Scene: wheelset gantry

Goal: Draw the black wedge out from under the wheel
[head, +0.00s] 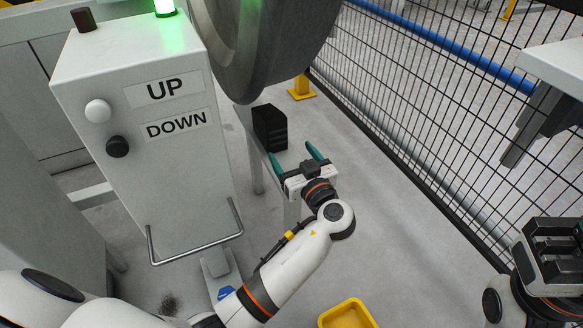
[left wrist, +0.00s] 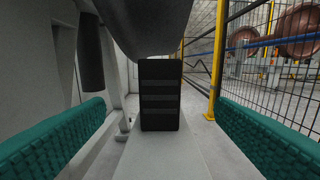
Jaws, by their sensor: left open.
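The black wedge (head: 270,128) stands on a narrow grey rail (head: 262,160) just under the large grey wheel (head: 265,50). In the left wrist view the wedge (left wrist: 160,95) is a ribbed black block in the middle, its top close beneath the wheel (left wrist: 152,28); whether they touch I cannot tell. My left gripper (head: 293,155) is open and empty, its teal fingers pointing at the wedge from the near side. In the left wrist view the fingers stand wide on either side, short of the wedge. My right gripper (head: 556,252) is at the right edge, partly cut off.
A grey control box (head: 150,190) with UP and DOWN labels, buttons and a lit green lamp (head: 164,7) stands left of the rail, with a bar handle (head: 200,256). A black mesh fence (head: 420,110) runs along the right. A yellow bin (head: 347,315) sits on the floor below.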

